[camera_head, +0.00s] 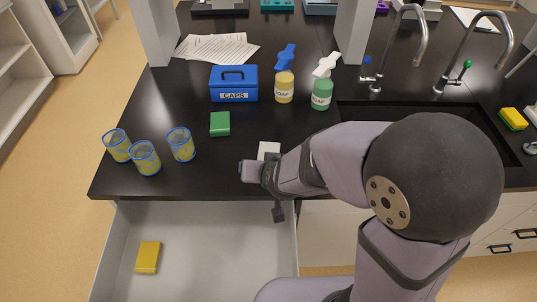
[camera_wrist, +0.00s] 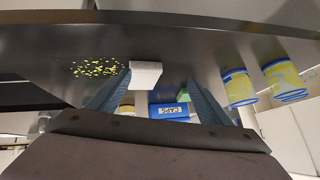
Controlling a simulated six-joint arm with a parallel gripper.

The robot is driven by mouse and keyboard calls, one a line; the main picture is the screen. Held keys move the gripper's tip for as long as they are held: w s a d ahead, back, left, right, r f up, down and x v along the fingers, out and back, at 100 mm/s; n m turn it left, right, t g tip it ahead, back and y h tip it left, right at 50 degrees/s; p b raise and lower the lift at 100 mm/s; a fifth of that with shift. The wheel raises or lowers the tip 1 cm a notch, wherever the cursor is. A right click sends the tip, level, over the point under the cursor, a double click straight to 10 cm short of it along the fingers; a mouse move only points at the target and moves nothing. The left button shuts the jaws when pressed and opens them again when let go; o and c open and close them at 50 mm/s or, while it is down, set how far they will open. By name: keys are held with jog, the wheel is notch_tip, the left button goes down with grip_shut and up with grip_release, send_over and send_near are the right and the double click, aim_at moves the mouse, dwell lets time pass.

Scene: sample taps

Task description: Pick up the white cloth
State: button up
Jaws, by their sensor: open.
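The white cloth (camera_head: 268,149) lies on the black bench top near its front edge, partly hidden behind my gripper in the head view. In the wrist view the cloth (camera_wrist: 145,74) shows as a small white block ahead of my fingers, nearer the left finger. My gripper (camera_head: 258,168) is at the bench's front edge, just in front of the cloth. In the wrist view its two fingers (camera_wrist: 158,84) are apart with nothing held between them. I cannot tell whether a finger touches the cloth.
A green block (camera_head: 220,124), three yellow cups (camera_head: 145,158), a blue CAPS box (camera_head: 234,84) and two soap bottles (camera_head: 284,87) stand on the bench. Yellow specks (camera_wrist: 95,68) lie beside the cloth. An open drawer (camera_head: 205,225) below holds a yellow block (camera_head: 148,257). A sink is right.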

jog(key=shift+w+a+t+h, duration=0.35)
jog(key=shift+w+t, duration=0.1)
jog(key=shift+t, duration=0.25)
jog(key=shift+w+r+t+h, duration=0.1)
jog(key=shift+w+t+h, duration=0.2)
jog(key=shift+t, duration=0.2)
jog(key=d+t+h, duration=0.1)
jog(key=d+f+m+t+h, duration=0.1)
jog(key=t, duration=0.1)
jog(key=shift+w+h, duration=0.15)
jog(key=shift+h, duration=0.1)
jog(key=shift+f, duration=0.6)
jog(key=shift+p+x, duration=1.6)
jog(key=shift+x, duration=2.15)
jog(key=shift+a+r, duration=0.1)
jog(key=shift+a, duration=0.05)
jog(key=shift+c, duration=0.6)
jog(key=c, duration=1)
